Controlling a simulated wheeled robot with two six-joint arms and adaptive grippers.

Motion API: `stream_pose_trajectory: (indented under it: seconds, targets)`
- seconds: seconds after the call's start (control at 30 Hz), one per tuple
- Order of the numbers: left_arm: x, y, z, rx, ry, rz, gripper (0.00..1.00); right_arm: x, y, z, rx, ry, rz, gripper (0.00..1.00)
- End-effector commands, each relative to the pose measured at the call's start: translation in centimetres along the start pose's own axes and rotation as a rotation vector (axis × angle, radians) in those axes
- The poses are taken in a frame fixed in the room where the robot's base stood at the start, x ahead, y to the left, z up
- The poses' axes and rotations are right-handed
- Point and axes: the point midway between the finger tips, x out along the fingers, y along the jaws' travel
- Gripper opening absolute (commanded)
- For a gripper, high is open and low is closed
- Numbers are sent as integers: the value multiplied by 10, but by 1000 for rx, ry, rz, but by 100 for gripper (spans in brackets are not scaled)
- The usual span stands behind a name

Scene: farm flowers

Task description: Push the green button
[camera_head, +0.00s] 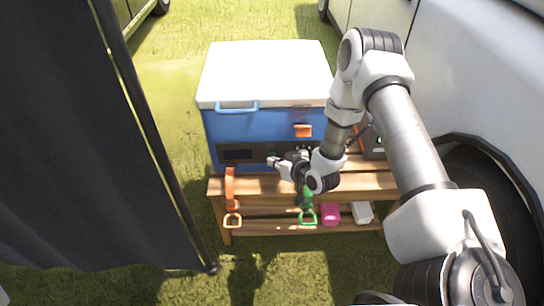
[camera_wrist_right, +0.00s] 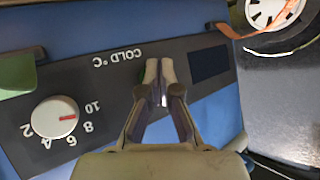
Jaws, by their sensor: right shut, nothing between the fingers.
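A blue cooler (camera_head: 235,130) with a white lid stands on a wooden bench, with a dark control panel (camera_head: 258,152) low on its front. In the right wrist view the panel (camera_wrist_right: 85,75) appears upside down, with "COLD °C" lettering, a white dial (camera_wrist_right: 55,117) and a dark display (camera_wrist_right: 209,63). My right gripper (camera_head: 272,162) is shut and empty, its fingertips (camera_wrist_right: 157,72) over the panel between the lettering and the display. I cannot tell whether they touch it. My left gripper is out of view.
An orange strap (camera_head: 230,185) and a green ring (camera_head: 308,217) hang from the bench (camera_head: 255,187). A pink item (camera_head: 331,213) and a white item (camera_head: 363,211) lie on its lower shelf. Dark cloth (camera_head: 80,150) fills the left; a white vehicle (camera_head: 460,85) stands right.

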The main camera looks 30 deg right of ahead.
Motion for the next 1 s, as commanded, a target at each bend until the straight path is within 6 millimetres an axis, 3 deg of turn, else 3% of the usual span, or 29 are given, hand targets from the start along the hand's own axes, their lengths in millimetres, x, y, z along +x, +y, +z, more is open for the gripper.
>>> stream_pose_trajectory:
  seconds: [1.0]
  targets:
    - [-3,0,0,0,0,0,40,-6,-5,5,-1,0,0,0]
